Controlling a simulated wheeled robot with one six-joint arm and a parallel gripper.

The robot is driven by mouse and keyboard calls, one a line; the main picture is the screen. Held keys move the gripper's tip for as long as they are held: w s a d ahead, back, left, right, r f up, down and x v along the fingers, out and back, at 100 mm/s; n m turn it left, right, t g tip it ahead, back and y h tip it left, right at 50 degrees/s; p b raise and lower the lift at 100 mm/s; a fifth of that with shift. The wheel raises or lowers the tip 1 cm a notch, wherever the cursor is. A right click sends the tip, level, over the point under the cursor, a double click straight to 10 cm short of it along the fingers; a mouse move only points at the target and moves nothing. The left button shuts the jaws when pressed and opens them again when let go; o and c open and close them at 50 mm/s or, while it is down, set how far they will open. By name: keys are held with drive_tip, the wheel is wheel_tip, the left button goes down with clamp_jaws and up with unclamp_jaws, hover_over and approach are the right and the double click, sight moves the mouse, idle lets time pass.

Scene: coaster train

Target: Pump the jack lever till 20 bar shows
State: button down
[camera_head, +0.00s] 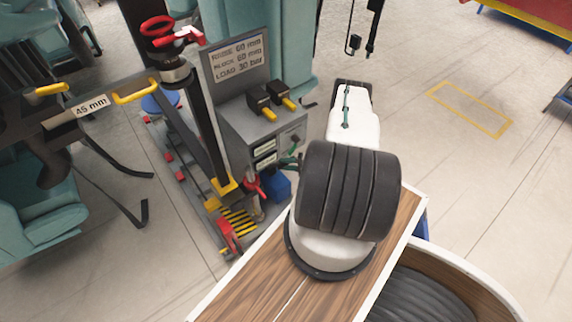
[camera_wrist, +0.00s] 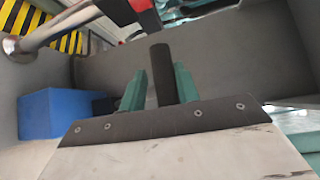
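The jack stand (camera_head: 205,120) is a dark upright column beside a grey console (camera_head: 255,130). Its sign (camera_head: 238,58) reads raise 60 mm, block 60 mm, load 30 bar. Two small pale labels or displays (camera_head: 265,156) on the console front are too small to read, and I see no clear bar reading. In the wrist view, a dark upright rod (camera_wrist: 161,75), possibly the lever grip, shows between the teal fingers of my gripper (camera_wrist: 160,88). The fingers stand close on both sides of it; whether they press on it is unclear.
A blue block (camera_wrist: 50,114) lies left of my gripper, with a metal rod (camera_wrist: 65,22) above it. Yellow-handled black blocks (camera_head: 270,100) sit on the console. A yellow bar labelled 45 mm (camera_head: 90,104) reaches in at left.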

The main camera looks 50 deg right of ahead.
drive_tip(key=shift+s+a+f, duration=0.2)
drive_tip(key=shift+s+f, duration=1)
drive_tip(key=shift+s, duration=0.05)
drive_tip(key=c, duration=1.1)
unclamp_jaws()
drive_tip(key=shift+w, duration=0.1)
drive_tip(key=shift+v, duration=3.9)
